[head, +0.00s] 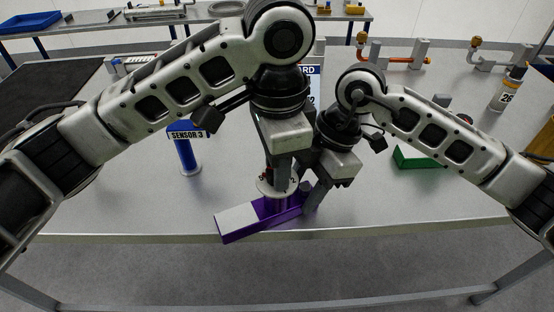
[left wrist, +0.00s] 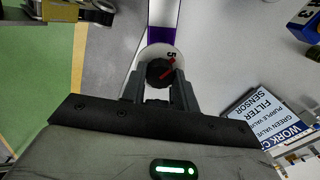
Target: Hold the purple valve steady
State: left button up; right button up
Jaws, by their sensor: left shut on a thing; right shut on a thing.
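The purple valve (head: 262,210) lies near the front edge of the table, a long purple body with a white top panel at its left end. My right gripper (head: 312,206) is lower and to the right, shut on the right end of the valve body. The fingers partly hide that end and the knob in the head view.
A blue post labelled SENSOR 3 (head: 187,152) stands left of the valve. A green part (head: 415,158) lies to the right, with a bottle-like cylinder (head: 508,89) behind it. A work card (left wrist: 270,118) stands behind the grippers. The front-left tabletop is clear.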

pick_arm(q)
jog(key=shift+n, duration=1.2)
jog(key=shift+w, duration=0.1)
jog(key=o, duration=1)
notch_tip(320, 180, up, 12)
jog(key=shift+r, duration=0.1)
pick_arm(e)
jog(key=o, duration=1.3)
